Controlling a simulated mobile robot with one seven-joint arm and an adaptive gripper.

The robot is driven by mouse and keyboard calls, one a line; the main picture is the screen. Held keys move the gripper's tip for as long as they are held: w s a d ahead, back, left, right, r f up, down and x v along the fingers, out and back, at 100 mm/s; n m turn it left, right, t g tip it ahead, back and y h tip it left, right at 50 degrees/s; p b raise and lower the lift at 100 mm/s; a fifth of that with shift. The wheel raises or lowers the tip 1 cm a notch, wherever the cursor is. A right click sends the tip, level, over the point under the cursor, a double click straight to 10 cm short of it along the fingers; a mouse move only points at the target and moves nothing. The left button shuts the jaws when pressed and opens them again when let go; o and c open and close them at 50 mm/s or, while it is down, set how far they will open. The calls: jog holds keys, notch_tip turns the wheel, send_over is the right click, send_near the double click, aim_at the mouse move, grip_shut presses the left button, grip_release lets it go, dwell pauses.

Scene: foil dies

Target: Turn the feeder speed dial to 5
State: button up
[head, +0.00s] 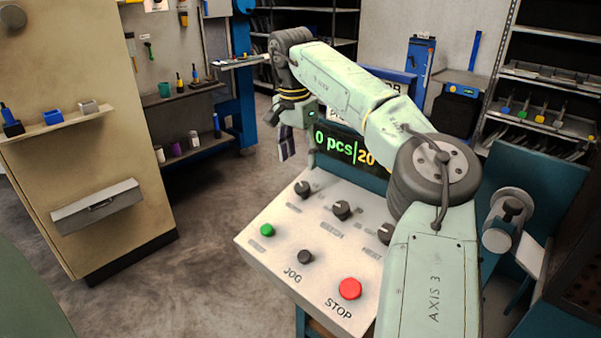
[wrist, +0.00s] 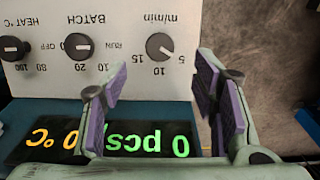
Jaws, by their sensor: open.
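The feeder speed dial, marked m/min, is a dark round knob (wrist: 160,47) on the white panel, upside down in the wrist view with 5, 10 and 15 around it. Its pale pointer mark seems to lie toward the 5, but it is too small to read exactly. In the head view it is the leftmost upper knob (head: 303,188). My gripper (wrist: 158,88) is open and empty, its purple-padded fingers apart on either side below the dial in the wrist view, not touching it. In the head view my gripper (head: 288,146) hangs above the panel's far left edge.
The BATCH knob (wrist: 79,46) and the HEAT knob (wrist: 14,48) stand beside the dial. A lit display (head: 352,148) rises behind the panel. A green button (head: 267,230), a JOG knob (head: 305,257) and a red STOP button (head: 350,289) are nearer the front.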

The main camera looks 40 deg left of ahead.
notch_tip(320, 180, up, 4)
jog(key=shift+s+f, duration=0.15)
jog(key=shift+f, duration=0.05)
dwell(0.5)
